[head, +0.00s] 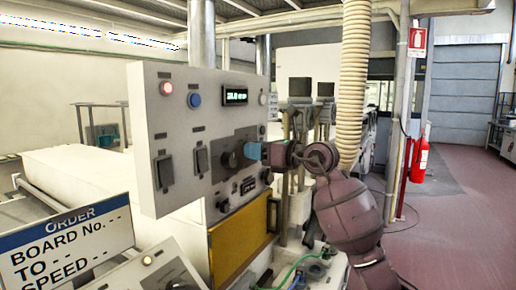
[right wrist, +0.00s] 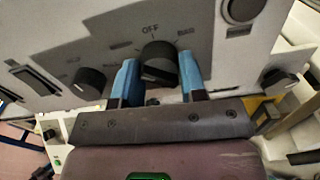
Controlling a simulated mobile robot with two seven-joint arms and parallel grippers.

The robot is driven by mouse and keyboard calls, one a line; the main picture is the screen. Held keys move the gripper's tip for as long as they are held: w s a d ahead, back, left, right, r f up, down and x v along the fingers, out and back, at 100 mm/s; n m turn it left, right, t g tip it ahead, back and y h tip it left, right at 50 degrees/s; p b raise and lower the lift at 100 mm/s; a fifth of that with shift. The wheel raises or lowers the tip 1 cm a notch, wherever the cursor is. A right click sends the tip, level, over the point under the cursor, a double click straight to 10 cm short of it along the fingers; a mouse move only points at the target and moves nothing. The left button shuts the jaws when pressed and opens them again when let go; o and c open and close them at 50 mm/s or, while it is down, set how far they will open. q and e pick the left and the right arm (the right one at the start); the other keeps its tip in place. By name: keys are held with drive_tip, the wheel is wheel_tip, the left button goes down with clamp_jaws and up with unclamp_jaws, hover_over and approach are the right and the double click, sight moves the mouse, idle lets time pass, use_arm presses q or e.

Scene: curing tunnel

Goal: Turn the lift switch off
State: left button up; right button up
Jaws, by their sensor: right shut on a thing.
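A black rotary switch (right wrist: 158,62) sits on a grey plate of the control panel, with the word OFF printed above it in the right wrist view. Other labels beside it are too blurred to read, so I cannot confirm its name or its setting. My right gripper (right wrist: 155,88) has its blue fingers on both sides of this switch and is shut on it. In the head view the right gripper (head: 257,151) reaches the panel from the right and hides the switch. My left gripper is not in view.
A second black knob (right wrist: 88,82) is close to the left of the gripped switch. The panel (head: 143,115) also carries a red button (head: 166,88), a blue button (head: 194,100) and a lit display (head: 235,96). A ribbed hose (head: 355,80) hangs behind my right arm.

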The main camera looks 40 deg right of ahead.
drive_tip(key=m+p, duration=0.1)
drive_tip(key=p, duration=0.1)
drive_tip(key=m+p, duration=0.1)
drive_tip(key=m, duration=0.1)
drive_tip(key=m+p, duration=0.2)
drive_tip(key=shift+r+p, duration=0.25)
drive_tip(key=shift+p, duration=0.1)
drive_tip(key=shift+m+p, duration=0.4)
drive_tip(key=shift+p, duration=0.05)
drive_tip(key=shift+f+m+p, duration=0.1)
drive_tip(key=shift+m+p, duration=0.5)
drive_tip(key=shift+m, duration=0.8)
drive_tip(key=shift+f+m, duration=0.1)
drive_tip(key=shift+m, duration=0.5)
drive_tip(key=o, duration=0.9)
drive_tip(key=shift+s, duration=0.1)
